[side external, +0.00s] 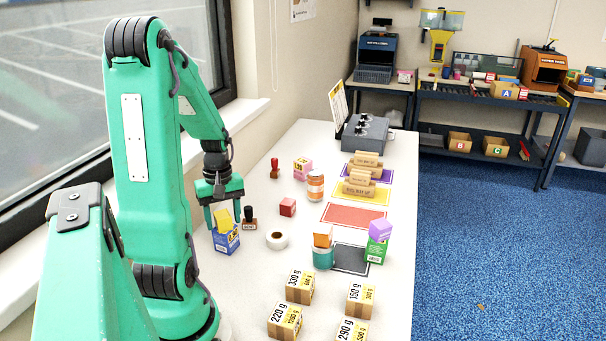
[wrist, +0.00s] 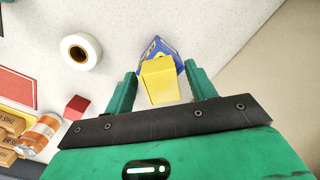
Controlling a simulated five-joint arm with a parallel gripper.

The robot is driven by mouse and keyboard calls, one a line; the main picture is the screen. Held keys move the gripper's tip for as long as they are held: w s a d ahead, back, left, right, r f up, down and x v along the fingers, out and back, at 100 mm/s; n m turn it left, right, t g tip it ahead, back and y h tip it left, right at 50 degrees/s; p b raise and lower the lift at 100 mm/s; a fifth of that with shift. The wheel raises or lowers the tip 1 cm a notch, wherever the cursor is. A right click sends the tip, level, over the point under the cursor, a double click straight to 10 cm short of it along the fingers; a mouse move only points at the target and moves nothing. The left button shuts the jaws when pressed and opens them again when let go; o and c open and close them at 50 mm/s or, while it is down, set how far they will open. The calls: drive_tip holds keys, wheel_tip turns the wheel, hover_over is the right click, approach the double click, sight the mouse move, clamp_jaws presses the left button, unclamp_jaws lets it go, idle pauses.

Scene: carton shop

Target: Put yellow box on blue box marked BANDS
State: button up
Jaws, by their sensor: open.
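The yellow box (side external: 223,220) sits on top of the blue box (side external: 226,241), which stands on the white table at the left. The lettering on the blue box is too small to read for sure. In the wrist view the yellow box (wrist: 161,82) covers much of the blue box (wrist: 167,47). My gripper (side external: 223,211) is open, with its fingers down on either side of the yellow box. In the wrist view a gap shows between the yellow box and each finger of my gripper (wrist: 160,73).
A dark stamp (side external: 249,220) stands close to the right of the blue box, with a white tape roll (side external: 277,239) beyond it. A red cube (side external: 288,207), an orange-and-white jar (side external: 315,186) and several weight cartons (side external: 300,287) stand farther off.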

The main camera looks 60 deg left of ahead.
sight(222, 213)
drive_tip(key=shift+r, duration=0.15)
wheel_tip(222, 213, up, 12)
drive_tip(key=shift+a, duration=0.45)
idle(0.7)
drive_tip(key=w+d+r+m+t, duration=0.1)
drive_tip(key=w+d+m+t, duration=0.1)
drive_tip(key=d+m, duration=0.4)
drive_tip(key=w+d+r+m+t, duration=0.2)
drive_tip(key=d+m, duration=0.4)
drive_tip(key=d, duration=0.5)
drive_tip(key=w+d+r+m+t, duration=0.1)
drive_tip(key=w+d+m+t, duration=0.1)
drive_tip(key=d+m, duration=0.4)
drive_tip(key=d, duration=0.3)
drive_tip(key=shift+w+r+y, duration=0.3)
drive_tip(key=shift+w, duration=0.1)
